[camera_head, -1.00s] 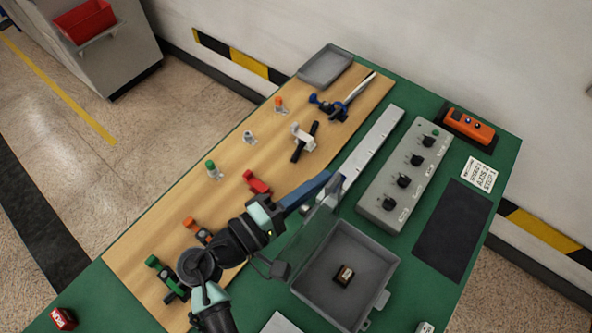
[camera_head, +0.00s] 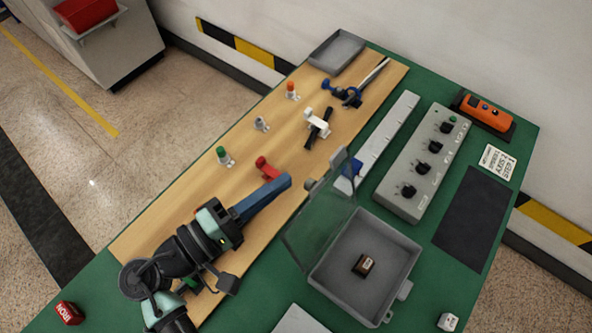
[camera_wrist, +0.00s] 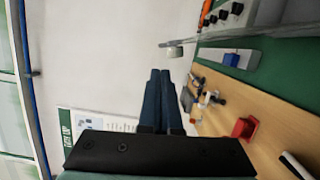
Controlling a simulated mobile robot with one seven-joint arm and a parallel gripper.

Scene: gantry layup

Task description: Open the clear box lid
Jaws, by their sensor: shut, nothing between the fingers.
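The grey box (camera_head: 412,247) stands on the green bench top with its inside uncovered. Its clear lid (camera_head: 318,232) is raised on the box's left side and stands steeply. A small dark block with a pale label (camera_head: 363,264) lies on the box floor. My gripper (camera_head: 288,181) is shut and empty, over the wooden board, to the left of the lid and apart from it. In the wrist view my blue fingertips (camera_wrist: 160,75) are together, and the lid's thin edge (camera_wrist: 250,36) shows at upper right.
A red clamp (camera_head: 267,168) and several other small fixtures stand on the wooden board (camera_head: 185,190) near my gripper. A grey control box with black knobs (camera_head: 420,170) and a pale rail (camera_head: 388,135) lie beyond the box. A grey tray (camera_head: 337,52) sits at the far end.

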